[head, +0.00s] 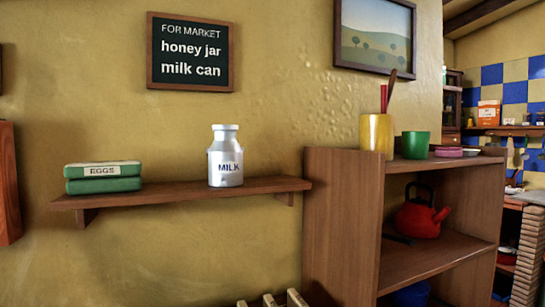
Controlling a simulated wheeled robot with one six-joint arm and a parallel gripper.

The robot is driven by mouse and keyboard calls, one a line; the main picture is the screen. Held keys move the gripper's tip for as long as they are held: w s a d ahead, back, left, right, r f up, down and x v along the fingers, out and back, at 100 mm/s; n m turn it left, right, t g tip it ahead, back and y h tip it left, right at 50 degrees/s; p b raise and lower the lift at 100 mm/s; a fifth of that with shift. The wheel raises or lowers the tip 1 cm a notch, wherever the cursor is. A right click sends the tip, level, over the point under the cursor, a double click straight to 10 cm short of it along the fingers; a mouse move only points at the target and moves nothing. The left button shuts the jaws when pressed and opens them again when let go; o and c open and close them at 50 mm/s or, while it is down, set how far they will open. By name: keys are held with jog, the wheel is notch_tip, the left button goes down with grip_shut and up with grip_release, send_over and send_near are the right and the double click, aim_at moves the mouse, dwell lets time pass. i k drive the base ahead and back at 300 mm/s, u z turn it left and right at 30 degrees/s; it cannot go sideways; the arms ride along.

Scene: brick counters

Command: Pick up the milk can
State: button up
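The milk can (226,159) is silver with a narrower neck and a flat lid, and has MILK in dark letters on its front. It stands upright on a brown wall shelf (262,186), right of the shelf's middle. Nothing hides it. My gripper does not show in the head view.
Green egg cartons (104,184) are stacked on the shelf's left part. A wooden cabinet (342,220) stands close to the shelf's right end, with a yellow pot (376,134) and green cup (415,144) on top. Pale wooden bars (270,300) show below the shelf.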

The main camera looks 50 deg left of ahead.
aim_at(225, 156)
jog(key=i, duration=0.8)
jog(key=u, duration=2.05)
